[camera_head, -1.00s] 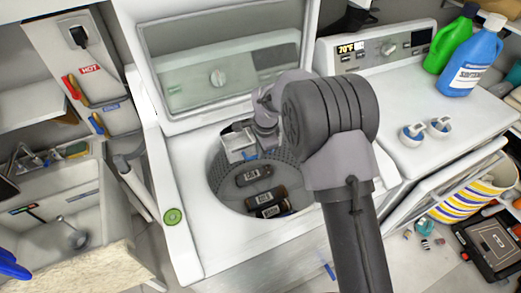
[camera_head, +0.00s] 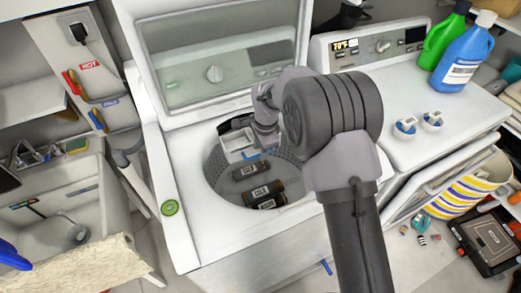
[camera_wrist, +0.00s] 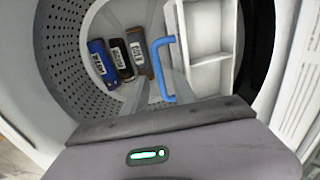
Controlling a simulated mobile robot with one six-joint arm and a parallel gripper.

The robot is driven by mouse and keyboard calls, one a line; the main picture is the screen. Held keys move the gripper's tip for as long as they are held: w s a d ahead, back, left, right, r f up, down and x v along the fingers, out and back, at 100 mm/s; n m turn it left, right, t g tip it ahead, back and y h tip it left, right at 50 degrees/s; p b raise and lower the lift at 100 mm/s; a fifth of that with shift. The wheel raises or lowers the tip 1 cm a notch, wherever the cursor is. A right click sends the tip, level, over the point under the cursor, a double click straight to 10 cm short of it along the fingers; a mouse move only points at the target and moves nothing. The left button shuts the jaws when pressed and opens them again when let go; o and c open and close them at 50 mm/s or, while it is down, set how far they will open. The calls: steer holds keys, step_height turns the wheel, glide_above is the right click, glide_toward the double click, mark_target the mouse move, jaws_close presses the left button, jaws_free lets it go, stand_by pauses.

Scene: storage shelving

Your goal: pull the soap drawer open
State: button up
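The soap drawer (camera_head: 238,147) is a white tray with open compartments at the back of the washer drum. In the wrist view, the drawer (camera_wrist: 212,50) stands at the upper right. Its blue handle (camera_wrist: 165,62) is a bent bar on the drawer's left side; a bit of the blue handle (camera_head: 250,155) also shows in the head view. My gripper (camera_head: 265,138) reaches down into the drum right beside the drawer. The grey gripper body fills the bottom of the wrist view. The finger opening and any contact with the handle are unclear.
The washer's lid (camera_head: 215,75) is raised behind. A dryer (camera_head: 410,150) with blue and green bottles stands at right, a sink (camera_head: 60,215) at left.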

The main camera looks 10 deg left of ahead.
step_height(320, 180, up, 16)
steer(key=s+d+p, duration=0.1)
steer(key=s+p, duration=0.1)
steer(key=p, duration=0.2)
steer(key=shift+s+d, duration=0.2)
steer(key=shift+d, duration=0.2)
steer(key=s+d+r+n+t+y+b, duration=0.1)
steer(key=s+d+r+n+b, duration=0.1)
steer(key=s+d+r, duration=0.55)
steer(key=s+d+r+n+t+b, duration=0.2)
steer(key=s+d+r+b, duration=0.15)
steer(key=s+d, duration=0.65)
steer(key=s+d+f+n+t, duration=0.1)
steer(key=s+d+f+n, duration=0.1)
steer(key=s, duration=0.8)
steer(key=shift+s+d+f+b, duration=0.15)
steer(key=shift+d+f+b, duration=0.2)
steer(key=shift+d+f, duration=0.3)
